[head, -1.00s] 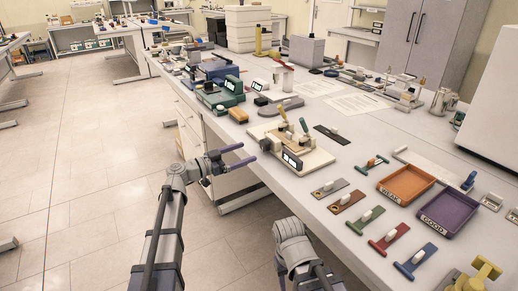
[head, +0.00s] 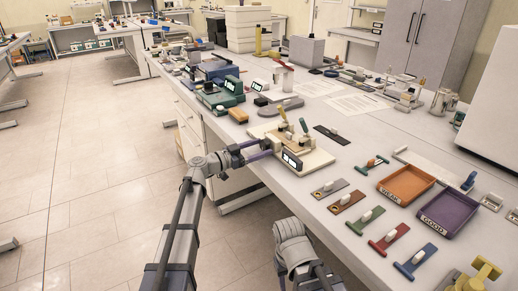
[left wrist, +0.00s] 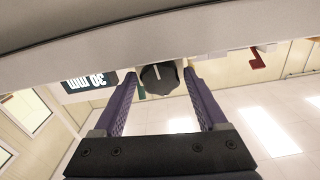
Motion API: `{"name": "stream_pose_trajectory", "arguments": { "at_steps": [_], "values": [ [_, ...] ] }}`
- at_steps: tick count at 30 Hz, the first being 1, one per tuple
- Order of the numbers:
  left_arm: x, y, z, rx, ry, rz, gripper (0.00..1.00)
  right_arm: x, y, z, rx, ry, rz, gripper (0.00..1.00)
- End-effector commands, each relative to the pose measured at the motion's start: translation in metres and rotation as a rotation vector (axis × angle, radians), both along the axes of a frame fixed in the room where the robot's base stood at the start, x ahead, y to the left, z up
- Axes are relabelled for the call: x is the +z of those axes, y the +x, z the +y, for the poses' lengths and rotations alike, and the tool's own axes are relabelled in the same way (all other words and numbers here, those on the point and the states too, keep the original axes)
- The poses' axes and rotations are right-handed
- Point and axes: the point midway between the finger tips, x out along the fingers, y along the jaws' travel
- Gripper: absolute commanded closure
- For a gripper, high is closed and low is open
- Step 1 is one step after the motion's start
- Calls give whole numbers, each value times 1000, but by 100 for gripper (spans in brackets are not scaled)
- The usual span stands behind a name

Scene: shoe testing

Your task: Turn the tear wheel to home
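The tear tester (head: 318,158), a cream-coloured device with a small display (head: 291,160), sits at the table's near edge in the head view. Its dark faceted wheel (left wrist: 160,78) with a white line shows in the left wrist view; my gripper largely hides it in the head view. The display (left wrist: 90,82) appears upside down there, reading 30 mm. My left gripper (head: 266,148) points at the tester's near side. In the left wrist view its purple fingers (left wrist: 159,75) are apart, one on each side of the wheel. I cannot tell whether either finger touches it.
Coloured tear samples (head: 388,238) lie along the front right of the table. An orange tray (head: 433,178) and a purple tray (head: 474,219) stand behind them. A green device (head: 221,98) is left of the tester. The floor in front is clear.

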Motion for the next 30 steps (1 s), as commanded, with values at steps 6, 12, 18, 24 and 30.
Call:
{"name": "stream_pose_trajectory", "arguments": {
  "at_steps": [6,12,18,24,30],
  "values": [
    [0,0,0,0,0,0,51,0,0,0,0,0,0,50],
    [0,0,0,0,0,0,74,0,0,0,0,0,0,50],
    [0,0,0,0,0,0,95,0,0,0,0,0,0,50],
    [0,0,0,0,-12,17,95,0,0,0,0,0,0,50],
    [0,0,0,0,-68,94,95,0,0,0,0,0,0,50]
  ]
}}
